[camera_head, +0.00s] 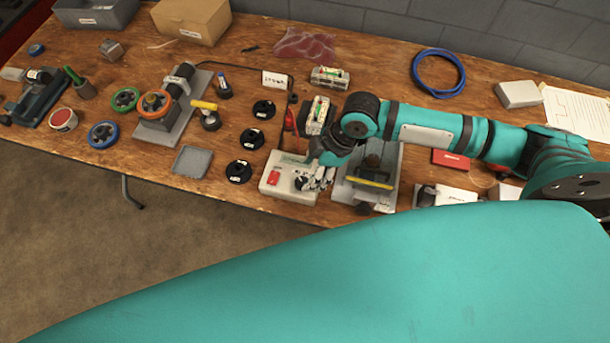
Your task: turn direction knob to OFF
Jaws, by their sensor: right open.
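A light grey control box (268,191) sits near the front edge of the table, with a red switch (274,177) on its left part. A small dark knob (300,184) shows on the right part of its top, partly hidden by my right gripper. Its pointer setting and markings are too small to read. My right gripper (318,182) is open, reaching in from the right, with its fingers low over the box's right side, close to the knob. I cannot tell whether they touch it. My left gripper is not in view.
A grey fixture with a yellow bar (369,182) stands just right of the box. Several black round pieces (239,171) lie to the left. A grey tray (192,161) lies farther left. A blue cable coil (438,73) lies at the back right. Bare wood (230,203) shows at the front left.

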